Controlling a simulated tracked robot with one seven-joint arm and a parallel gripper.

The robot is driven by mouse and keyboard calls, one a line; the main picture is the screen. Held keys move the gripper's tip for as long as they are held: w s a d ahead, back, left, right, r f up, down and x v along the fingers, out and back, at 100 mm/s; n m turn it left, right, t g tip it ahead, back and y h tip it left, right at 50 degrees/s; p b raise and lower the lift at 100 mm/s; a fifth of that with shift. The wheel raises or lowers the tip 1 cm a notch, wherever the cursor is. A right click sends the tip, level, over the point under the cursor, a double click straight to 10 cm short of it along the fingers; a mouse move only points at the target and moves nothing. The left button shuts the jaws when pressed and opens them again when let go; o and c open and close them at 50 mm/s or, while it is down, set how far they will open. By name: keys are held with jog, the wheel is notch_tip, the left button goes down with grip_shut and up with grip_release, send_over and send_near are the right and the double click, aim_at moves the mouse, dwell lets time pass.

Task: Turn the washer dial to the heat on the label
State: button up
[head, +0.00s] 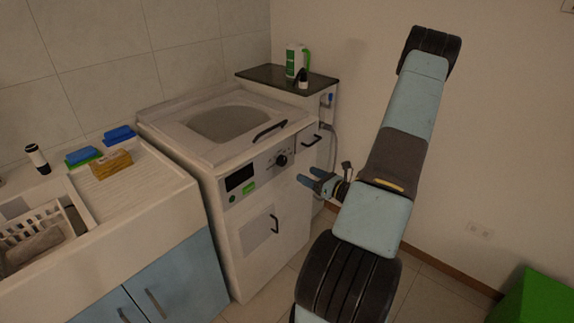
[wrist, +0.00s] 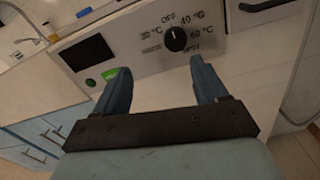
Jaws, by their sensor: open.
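The washer (head: 258,215) is a white top-loading machine with a grey control panel on its front. Its black round dial (head: 281,160) is on the panel's right part; in the wrist view the dial (wrist: 176,39) has markings around it: OFF at the top, 40 °C upper right, 60 °C right and another temperature at left, with its white pointer mark near the top. A green label (head: 249,187) is on the panel below the dark display (head: 239,177); its text is too small to read. My gripper (head: 305,176) is open and empty, in front of the panel, apart from the dial.
A dark-topped cabinet (head: 285,78) with bottles stands behind at right. The sink counter (head: 140,190) with sponges and a basket is at left.

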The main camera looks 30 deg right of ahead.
aim_at(284, 162)
jog(key=shift+m+h, duration=0.6)
jog(key=shift+m, duration=0.1)
jog(key=x, duration=0.4)
jog(key=d+f+x, duration=0.1)
jog(key=x, duration=0.8)
jog(key=shift+w+d+f, duration=0.15)
jog(key=shift+d+f, duration=0.05)
jog(key=shift+c, duration=0.2)
jog(key=shift+t, duration=0.3)
jog(key=c, duration=1)
